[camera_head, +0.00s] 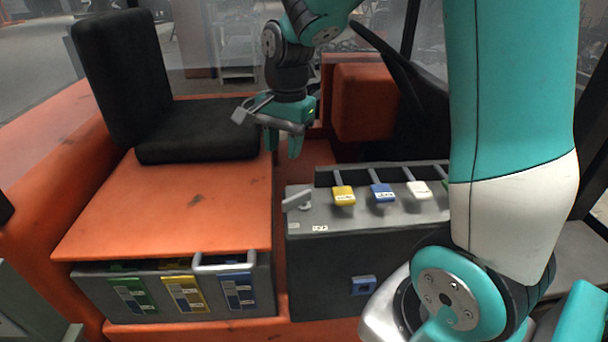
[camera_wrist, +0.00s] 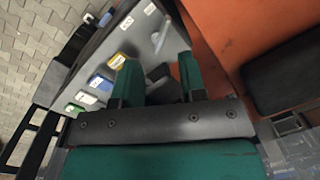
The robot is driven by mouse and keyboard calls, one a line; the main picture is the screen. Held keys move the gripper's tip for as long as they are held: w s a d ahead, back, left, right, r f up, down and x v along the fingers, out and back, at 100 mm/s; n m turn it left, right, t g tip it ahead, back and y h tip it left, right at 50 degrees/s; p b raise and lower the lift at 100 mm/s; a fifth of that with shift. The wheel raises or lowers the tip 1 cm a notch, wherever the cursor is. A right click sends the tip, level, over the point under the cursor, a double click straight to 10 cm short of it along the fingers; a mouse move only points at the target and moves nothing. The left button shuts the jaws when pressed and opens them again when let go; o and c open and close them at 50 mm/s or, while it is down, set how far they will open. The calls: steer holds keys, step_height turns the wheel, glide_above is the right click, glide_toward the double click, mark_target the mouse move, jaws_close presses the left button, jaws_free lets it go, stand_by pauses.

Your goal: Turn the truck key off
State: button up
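The truck key (camera_head: 298,199) is a small grey lever-shaped piece at the left end of the dark grey console top (camera_head: 330,222). In the wrist view a pale, slim piece that looks like the key (camera_wrist: 161,38) lies beyond my fingertips. My gripper (camera_head: 283,147) points down, above and behind the key, apart from it. In the wrist view my gripper (camera_wrist: 155,67) has its two green fingers spread with nothing held between them. I cannot tell from these views which position the key is in.
Right of the key are levers with yellow (camera_head: 344,195), blue (camera_head: 382,192) and white (camera_head: 418,190) tabs. A black seat (camera_head: 195,133) stands left on the orange body (camera_head: 170,210). A black steering wheel (camera_head: 415,85) is behind the console. Space above the key is clear.

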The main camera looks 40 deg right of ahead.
mark_target(303, 192)
steer(key=w+d+m+p, duration=0.1)
steer(key=w+d+m, duration=0.2)
steer(key=d+m, duration=0.35)
steer(key=shift+n+h, duration=0.25)
steer(key=shift+h, duration=0.15)
step_height(303, 192, down, 18)
steer(key=p, duration=0.3)
steer(key=shift+s+d+r, duration=0.1)
steer(key=shift+d+r, duration=0.05)
jaws_close()
